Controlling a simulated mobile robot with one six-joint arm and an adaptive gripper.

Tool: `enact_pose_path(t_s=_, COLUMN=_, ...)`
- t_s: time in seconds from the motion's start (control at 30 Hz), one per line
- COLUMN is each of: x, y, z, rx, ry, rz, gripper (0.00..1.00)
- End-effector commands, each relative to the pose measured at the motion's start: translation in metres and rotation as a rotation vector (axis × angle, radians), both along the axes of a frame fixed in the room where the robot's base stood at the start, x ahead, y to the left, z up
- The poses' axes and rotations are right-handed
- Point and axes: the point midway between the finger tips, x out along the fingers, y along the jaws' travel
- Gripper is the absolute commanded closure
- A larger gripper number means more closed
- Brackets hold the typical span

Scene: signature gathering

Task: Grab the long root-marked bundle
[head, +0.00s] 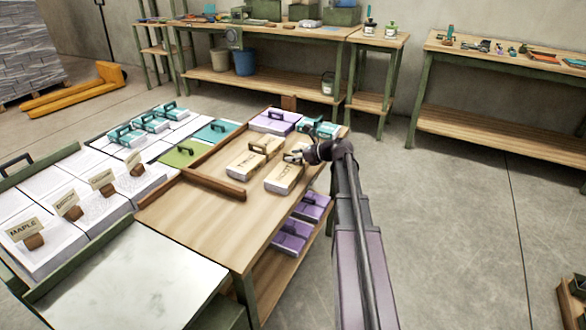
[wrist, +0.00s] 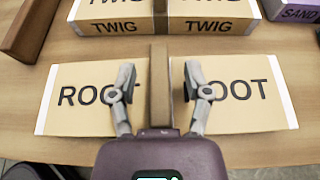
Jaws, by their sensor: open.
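The root-marked bundle is a tan block with white ends (wrist: 245,118), lettered ROOT on both halves of its top. A brown handle (wrist: 159,100) crosses its middle. In the head view the bundle (head: 280,181) lies on the wooden table near its right edge, partly behind my gripper. My gripper (wrist: 158,88) is open, with one finger on each side of the handle and neither seen pressing on it. It also shows in the head view (head: 294,156), over the bundle. Parts of the lettering are hidden behind the fingers.
A tan TWIG bundle (head: 243,163) lies beside it; it shows at the top of the wrist view (wrist: 207,12). A purple bundle (head: 275,121) and teal ones (head: 318,128) lie farther back. Wooden strips (head: 215,184) divide the table. Open floor (head: 460,220) is to the right.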

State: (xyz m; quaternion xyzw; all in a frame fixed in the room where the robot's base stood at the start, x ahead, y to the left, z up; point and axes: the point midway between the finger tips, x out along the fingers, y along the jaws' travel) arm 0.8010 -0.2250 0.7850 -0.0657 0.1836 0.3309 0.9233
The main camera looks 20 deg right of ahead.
Motion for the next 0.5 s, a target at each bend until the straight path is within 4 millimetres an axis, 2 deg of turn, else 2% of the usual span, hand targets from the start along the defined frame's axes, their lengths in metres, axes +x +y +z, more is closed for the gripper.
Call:
enact_pose_path(t_s=0.47, x=-0.0002, y=0.0005, z=0.0004, rx=0.0, ry=0.0, rz=0.001, gripper=0.37)
enact_pose_path(t_s=0.5, x=-0.0002, y=0.0005, z=0.0004, rx=0.0, ry=0.0, rz=0.001, gripper=0.49)
